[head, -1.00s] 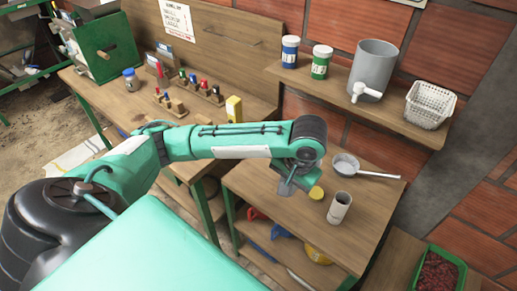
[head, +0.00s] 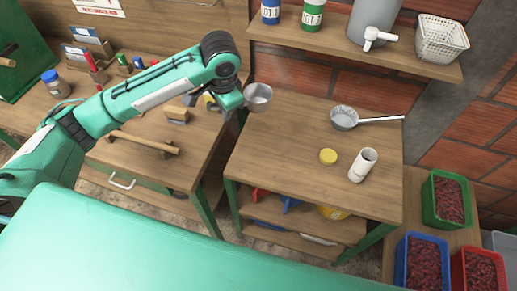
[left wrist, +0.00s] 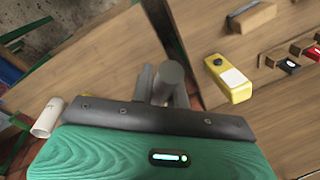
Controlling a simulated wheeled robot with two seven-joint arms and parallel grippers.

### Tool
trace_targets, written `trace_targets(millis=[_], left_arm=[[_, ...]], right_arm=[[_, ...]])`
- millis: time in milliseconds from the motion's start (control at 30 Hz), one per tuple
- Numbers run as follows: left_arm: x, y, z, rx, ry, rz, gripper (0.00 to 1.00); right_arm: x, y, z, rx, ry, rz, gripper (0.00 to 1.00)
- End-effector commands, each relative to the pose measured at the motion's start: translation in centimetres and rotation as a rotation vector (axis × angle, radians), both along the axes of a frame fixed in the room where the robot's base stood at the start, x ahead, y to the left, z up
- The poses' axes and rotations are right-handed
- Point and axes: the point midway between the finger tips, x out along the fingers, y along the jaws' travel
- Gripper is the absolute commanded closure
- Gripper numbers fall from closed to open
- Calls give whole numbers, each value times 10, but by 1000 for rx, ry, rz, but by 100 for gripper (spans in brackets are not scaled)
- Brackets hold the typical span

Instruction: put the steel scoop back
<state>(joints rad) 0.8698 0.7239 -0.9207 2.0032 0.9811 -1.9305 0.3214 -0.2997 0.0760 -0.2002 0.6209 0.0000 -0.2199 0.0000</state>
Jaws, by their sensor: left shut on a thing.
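The steel scoop, a round grey metal cup (head: 258,96), is at the jaws of my left gripper (head: 232,104) in the head view. The gripper is shut on it and holds it by the left edge of the small wooden table (head: 285,140). The cup's mouth faces up; its handle is hidden by the gripper. In the left wrist view a grey cylindrical part (left wrist: 170,82) stands out beyond the gripper; I cannot tell if it is the scoop. My right gripper is not in view.
A yellow device (left wrist: 230,78) lies on the workbench. Crates of red berries (head: 446,198) are at right. The small table's front left is clear.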

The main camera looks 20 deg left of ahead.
Motion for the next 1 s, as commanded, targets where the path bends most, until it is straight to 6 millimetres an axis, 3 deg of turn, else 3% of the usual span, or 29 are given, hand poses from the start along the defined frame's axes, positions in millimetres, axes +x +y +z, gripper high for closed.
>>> trace_targets(millis=[33, 333, 600, 867, 1000], left_arm=[[9, 3, -5, -1, -3, -68, 100], [56, 20, -7, -2, -7, -536, 100], [88, 34, -5, -3, -8, -890, 100], [99, 40, -6, -3, -5, -1031, 100], [98, 40, -30, -4, 0, -1039, 100]], right_arm=[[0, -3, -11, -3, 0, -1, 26], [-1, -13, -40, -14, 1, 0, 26], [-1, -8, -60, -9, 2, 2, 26], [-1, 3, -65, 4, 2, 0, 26], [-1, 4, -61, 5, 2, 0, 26]])
